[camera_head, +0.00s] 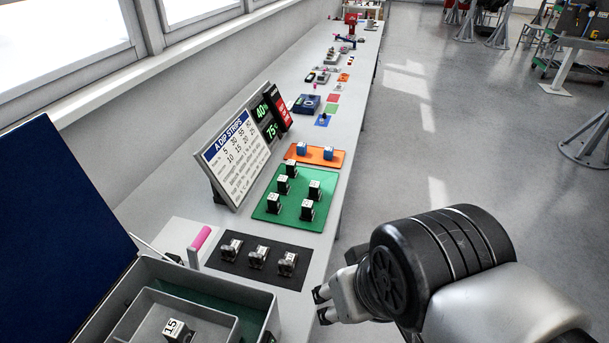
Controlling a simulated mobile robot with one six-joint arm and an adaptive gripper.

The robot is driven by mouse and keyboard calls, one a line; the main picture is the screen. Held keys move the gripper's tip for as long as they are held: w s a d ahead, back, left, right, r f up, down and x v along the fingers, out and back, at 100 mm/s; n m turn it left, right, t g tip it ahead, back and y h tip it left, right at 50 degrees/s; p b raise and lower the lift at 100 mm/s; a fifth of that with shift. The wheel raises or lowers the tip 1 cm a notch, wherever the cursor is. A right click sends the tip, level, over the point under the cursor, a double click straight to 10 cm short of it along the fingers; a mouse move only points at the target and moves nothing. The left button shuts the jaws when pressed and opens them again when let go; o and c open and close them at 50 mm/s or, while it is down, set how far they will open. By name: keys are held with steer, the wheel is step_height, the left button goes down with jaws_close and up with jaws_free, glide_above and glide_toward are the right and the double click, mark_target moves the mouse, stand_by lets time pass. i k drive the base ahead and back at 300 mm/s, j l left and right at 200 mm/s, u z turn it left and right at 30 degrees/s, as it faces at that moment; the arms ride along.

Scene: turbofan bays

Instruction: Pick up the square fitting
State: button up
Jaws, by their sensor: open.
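Three small metal fittings stand in a row on a black mat (245,277) on the bench: a left one (231,249), a middle one (259,257) and a right one (287,264). They are too small to tell which one, if any, is the square fitting. My gripper (321,304) is at the right, just past the bench's front edge, with its fingers pointing left toward the mat. It is open and apart from the fittings. Nothing shows between its fingers.
A green mat (262,206) with several labelled black-and-white blocks and an orange tray (328,161) lie beyond the black mat. A sign board (236,158) stands behind them. A grey box (262,300) with a raised blue lid and a pink-handled tool (201,238) are at the near left.

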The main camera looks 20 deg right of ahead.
mark_target(283, 185)
steer(key=u, duration=0.2)
steer(key=i+l+u, duration=0.45)
steer(key=l+u, duration=0.25)
steer(key=l, duration=0.15)
steer(key=i+l+u, duration=0.2)
steer(key=l, duration=0.2)
steer(key=l+u, duration=0.25)
steer(key=i+l, duration=0.1)
steer(key=l, duration=0.65)
steer(key=i+l, duration=0.15)
steer(key=l, duration=0.2)
